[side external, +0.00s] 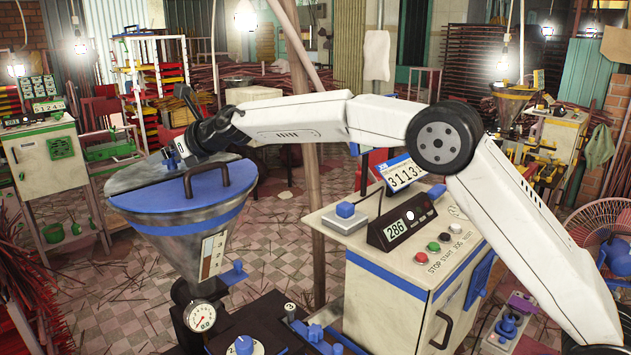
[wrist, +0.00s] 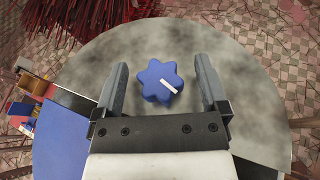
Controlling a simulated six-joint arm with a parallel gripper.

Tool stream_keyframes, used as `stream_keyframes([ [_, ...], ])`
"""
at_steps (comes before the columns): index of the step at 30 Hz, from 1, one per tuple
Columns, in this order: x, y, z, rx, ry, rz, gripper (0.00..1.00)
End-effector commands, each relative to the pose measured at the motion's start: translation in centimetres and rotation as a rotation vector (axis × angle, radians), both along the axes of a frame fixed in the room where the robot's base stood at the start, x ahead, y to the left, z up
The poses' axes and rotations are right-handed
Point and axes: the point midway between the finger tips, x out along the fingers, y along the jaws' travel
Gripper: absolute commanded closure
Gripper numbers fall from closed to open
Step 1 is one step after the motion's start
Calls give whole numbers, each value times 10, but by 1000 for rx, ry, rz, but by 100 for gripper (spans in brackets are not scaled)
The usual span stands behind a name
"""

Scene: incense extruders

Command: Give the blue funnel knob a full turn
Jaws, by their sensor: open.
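The blue funnel knob (wrist: 155,80) is a lobed, star-shaped knob with a white pointer mark angled toward its lower right in the wrist view. It sits on a grey metal surface on top of the funnel (wrist: 250,75). My gripper (wrist: 160,68) is open, with one finger to each side of the knob and a visible gap on both sides. In the side view my gripper (side external: 172,155) is low over the far part of the funnel top, and the funnel (side external: 190,250) shows its blue half lid (side external: 205,200).
A dark handle (side external: 205,178) stands up from the blue lid near my gripper. A pressure gauge (side external: 201,317) is below the funnel. A control cabinet (side external: 400,270) with displays and buttons stands to the right. Bundles of red sticks (wrist: 90,20) lie beyond the funnel.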

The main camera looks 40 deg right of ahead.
Motion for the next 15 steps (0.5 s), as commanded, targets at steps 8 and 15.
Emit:
stream_keyframes([
  [8, -10, -5, 6, 1, -1, 0, 7],
  [15, -29, -13, 14, 1, -1, -1, 7],
])
